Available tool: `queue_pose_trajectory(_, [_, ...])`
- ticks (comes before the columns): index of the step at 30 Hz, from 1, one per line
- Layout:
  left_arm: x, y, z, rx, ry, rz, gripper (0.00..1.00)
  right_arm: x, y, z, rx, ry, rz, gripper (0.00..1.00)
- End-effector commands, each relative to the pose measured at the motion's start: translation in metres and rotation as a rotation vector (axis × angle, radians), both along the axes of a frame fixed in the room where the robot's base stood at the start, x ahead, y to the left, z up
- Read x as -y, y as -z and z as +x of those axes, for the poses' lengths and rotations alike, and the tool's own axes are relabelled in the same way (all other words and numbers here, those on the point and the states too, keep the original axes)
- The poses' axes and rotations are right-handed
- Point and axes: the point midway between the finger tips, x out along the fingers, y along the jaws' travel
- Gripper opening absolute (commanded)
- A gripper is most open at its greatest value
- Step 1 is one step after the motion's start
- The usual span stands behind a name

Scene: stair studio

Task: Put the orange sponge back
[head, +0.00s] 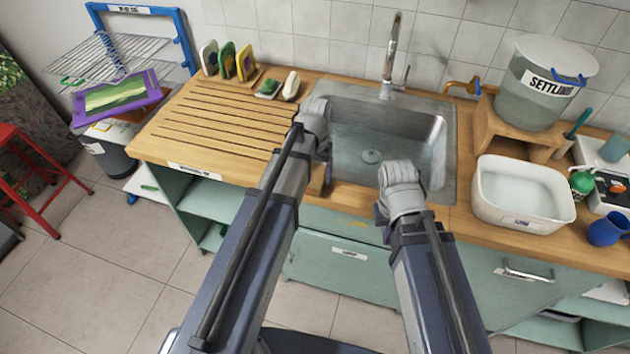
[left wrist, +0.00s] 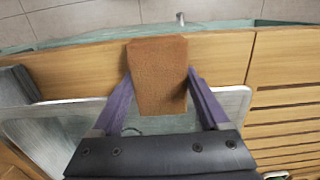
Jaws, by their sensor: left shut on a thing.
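The orange-brown sponge (left wrist: 157,72) is a rectangular block between the two purple fingers of my left gripper (left wrist: 160,85), which is shut on it in the left wrist view. Below it in that view are the sink and the wooden counter edge. In the head view my left gripper (head: 326,172) is over the sink's front left corner, its fingers mostly hidden by the arm. A brownish edge there seems to be the sponge. My right gripper (head: 383,222) is at the sink's front edge, right of the left one; its jaws are mostly hidden behind its wrist.
Several upright sponges (head: 229,60) stand at the back of the slatted drainboard (head: 205,125). A green scrubber (head: 268,88) and a whitish item (head: 291,86) lie beside it. The steel sink (head: 435,150) has a tall tap (head: 391,55). A white basin (head: 520,212) stands right. The drainboard's middle is clear.

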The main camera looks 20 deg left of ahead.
Motion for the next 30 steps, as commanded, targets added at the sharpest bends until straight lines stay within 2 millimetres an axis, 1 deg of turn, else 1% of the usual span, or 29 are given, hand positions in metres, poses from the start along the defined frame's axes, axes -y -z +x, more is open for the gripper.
queue_pose_trajectory(1, [0.000,0.005,0.000,0.000,0.000,0.000,0.34,0.000,0.005,0.000,0.000,0.000,0.000,0.00])
queue_pose_trajectory(8, [0.000,0.002,0.000,0.000,0.000,0.000,0.34,0.000,0.002,0.000,0.000,0.000,0.000,0.00])
queue_pose_trajectory(18, [0.000,0.013,0.000,0.000,0.000,0.000,0.34,0.000,0.013,0.000,0.000,0.000,0.000,0.00])
queue_pose_trajectory(19, [0.000,0.012,0.000,0.000,0.000,0.000,0.80,0.000,0.012,0.000,0.000,0.000,0.000,0.00])
queue_pose_trajectory(24, [0.000,0.011,0.000,0.000,0.000,0.000,0.99,0.000,0.011,0.000,0.000,0.000,0.000,0.00])
queue_pose_trajectory(30, [0.000,0.011,0.000,0.000,0.000,0.000,1.00,0.000,0.011,0.000,0.000,0.000,0.000,0.00])
